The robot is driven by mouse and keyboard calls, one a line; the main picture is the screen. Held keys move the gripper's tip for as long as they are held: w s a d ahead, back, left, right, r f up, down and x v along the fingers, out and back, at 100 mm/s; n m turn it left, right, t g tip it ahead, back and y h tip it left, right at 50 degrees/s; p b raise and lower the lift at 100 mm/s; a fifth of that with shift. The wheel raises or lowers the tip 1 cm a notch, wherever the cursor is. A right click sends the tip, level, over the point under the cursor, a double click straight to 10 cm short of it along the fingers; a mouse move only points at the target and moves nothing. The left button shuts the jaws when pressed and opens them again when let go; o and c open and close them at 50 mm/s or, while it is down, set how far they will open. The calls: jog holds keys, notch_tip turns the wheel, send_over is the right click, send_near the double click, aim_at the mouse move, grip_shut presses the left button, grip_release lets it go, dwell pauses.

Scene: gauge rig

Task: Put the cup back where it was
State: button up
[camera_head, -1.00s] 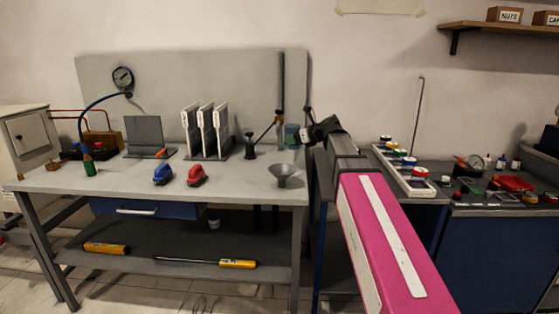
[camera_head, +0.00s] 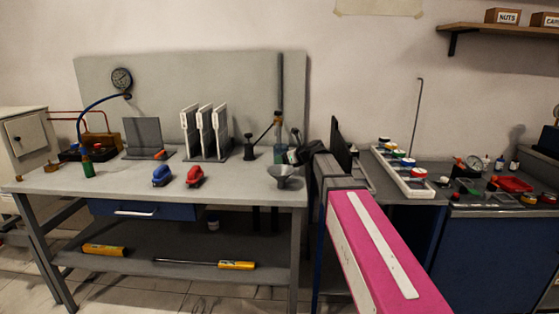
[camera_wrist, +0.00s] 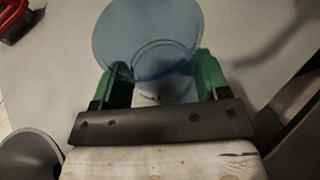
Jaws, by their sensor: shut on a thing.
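The cup is a see-through blue round vessel (camera_wrist: 148,32) between the green fingers of my gripper (camera_wrist: 160,82) in the wrist view. The fingers are shut on it from both sides. In the head view my gripper (camera_head: 291,156) is low over the right end of the grey workbench (camera_head: 240,180), with the cup (camera_head: 279,153) small and partly hidden at its left side. It is near the upright post, just behind the grey funnel. I cannot tell whether the cup's bottom touches the bench top.
The grey funnel (camera_head: 284,174) stands close in front of my gripper. The post with a lever (camera_head: 279,100) rises just behind. White upright plates (camera_head: 205,132), a red block (camera_head: 195,176) and a blue block (camera_head: 162,175) stand further left. The bench front between the blocks and funnel is clear.

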jog(key=shift+w+a, duration=1.05)
jog(key=shift+a, duration=0.2)
jog(key=shift+s+d+f, duration=0.2)
jog(key=shift+s+f, duration=0.05)
jog(key=shift+f, duration=0.35)
jog(key=o, duration=0.9)
jog(key=shift+f, duration=0.1)
jog(key=shift+s+d+r, duration=0.1)
jog(key=shift+r, duration=0.1)
jog(key=shift+v, duration=3.55)
